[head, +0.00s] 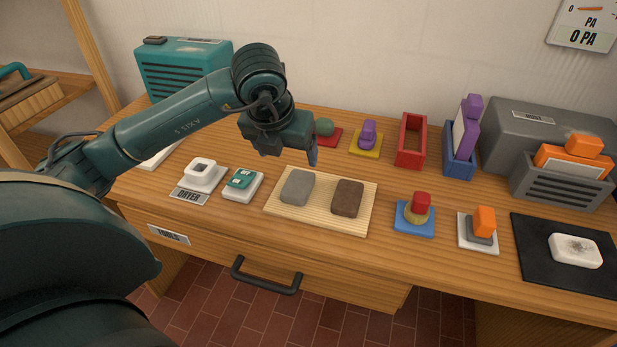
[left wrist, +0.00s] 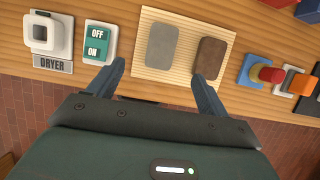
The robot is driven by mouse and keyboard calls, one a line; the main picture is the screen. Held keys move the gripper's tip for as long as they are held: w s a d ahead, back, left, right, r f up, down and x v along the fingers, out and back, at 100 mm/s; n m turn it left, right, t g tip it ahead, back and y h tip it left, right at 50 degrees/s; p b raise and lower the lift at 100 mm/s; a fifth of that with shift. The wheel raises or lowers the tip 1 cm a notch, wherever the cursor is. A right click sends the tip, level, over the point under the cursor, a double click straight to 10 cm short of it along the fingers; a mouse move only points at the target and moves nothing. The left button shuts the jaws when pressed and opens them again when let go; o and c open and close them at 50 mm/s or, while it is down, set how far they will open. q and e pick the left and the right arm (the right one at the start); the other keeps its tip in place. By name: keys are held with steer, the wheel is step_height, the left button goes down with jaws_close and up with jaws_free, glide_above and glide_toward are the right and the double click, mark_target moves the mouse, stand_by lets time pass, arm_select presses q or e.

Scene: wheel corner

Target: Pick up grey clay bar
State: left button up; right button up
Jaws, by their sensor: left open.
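The grey clay bar (head: 297,187) lies flat on the left half of a ribbed wooden board (head: 322,216). A brown bar (head: 347,198) lies beside it on the right half. In the left wrist view the grey clay bar (left wrist: 161,46) is beyond my fingertips, between their lines. My left gripper (head: 313,158) is open and empty, above and behind the board in the head view. Its two fingers show spread apart in the left wrist view (left wrist: 160,80). My right gripper does not show.
A dryer pad (head: 200,172) and a green on/off switch (head: 242,181) stand left of the board. A blue base with a red-topped knob (head: 415,214) is to its right. Red, yellow and blue holders line the back. A black mat (head: 530,245) lies far right.

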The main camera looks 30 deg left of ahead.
arm_select(q)
glide_toward(298, 184)
steer(key=x, duration=0.2)
steer(key=shift+w+a+f, duration=0.1)
steer(key=shift+a+f, duration=0.15)
steer(key=shift+a, duration=0.05)
steer(key=shift+d+x, duration=0.2)
steer(key=shift+x, duration=2.85)
steer(key=shift+f, duration=0.2)
steer(key=c, duration=1.2)
